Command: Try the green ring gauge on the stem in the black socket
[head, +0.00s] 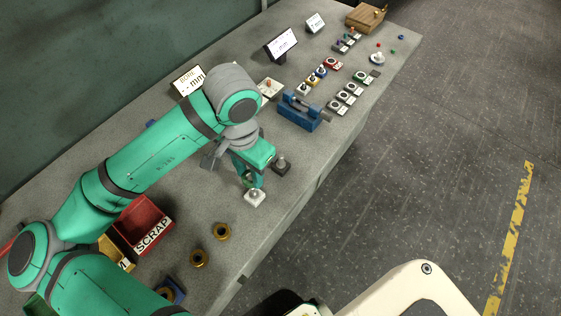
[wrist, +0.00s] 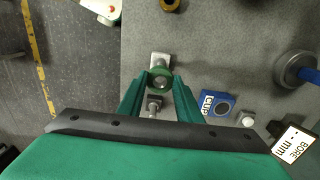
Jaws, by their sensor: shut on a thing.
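The green ring gauge (wrist: 160,78) is between my two fingertips in the wrist view. My gripper (wrist: 158,84) is shut on it. In the head view my gripper (head: 250,179) is low over the bench, just behind a pale socket block (head: 255,199) with a stem. The same pale block (wrist: 159,58) shows partly behind the ring in the wrist view. I cannot tell how high the ring is above the bench. The black socket (head: 281,168) with an upright metal stem is right of my gripper, apart from it. It also shows in the wrist view (wrist: 154,105), between the fingers.
A red SCRAP bin (head: 145,227) stands left. A blue fixture (head: 299,112), and several small blocks and gauges stand farther along the bench.

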